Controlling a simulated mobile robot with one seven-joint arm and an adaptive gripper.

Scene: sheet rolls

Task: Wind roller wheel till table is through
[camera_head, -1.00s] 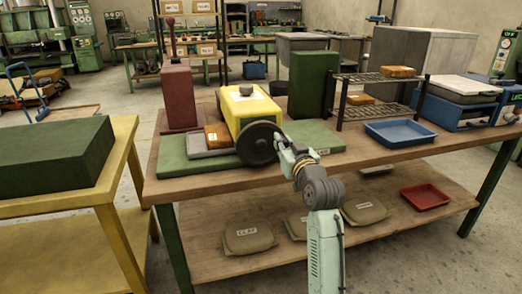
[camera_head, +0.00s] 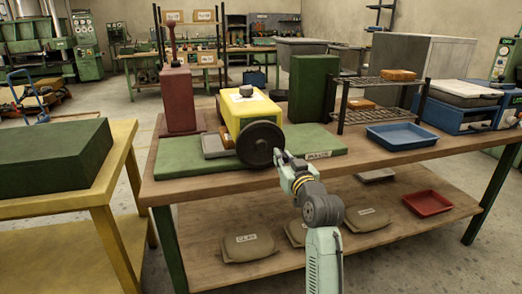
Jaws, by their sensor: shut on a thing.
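The roller wheel (camera_head: 259,143) is a dark disc on the near end of a yellow roller machine (camera_head: 250,107). The machine stands on a flat green board (camera_head: 315,146) on the workbench. My gripper (camera_head: 279,156) is at the lower right of the wheel's rim, shut on the wheel at its edge. The exact grip is small and partly hidden by my own wrist. How far the table has passed through the roller cannot be told.
A maroon block (camera_head: 180,100) stands left behind the machine and a green block (camera_head: 313,88) stands right behind it. A wire rack (camera_head: 372,97) and blue tray (camera_head: 401,136) are to the right. Clay bags (camera_head: 247,247) and a red tray (camera_head: 427,203) lie on the lower shelf.

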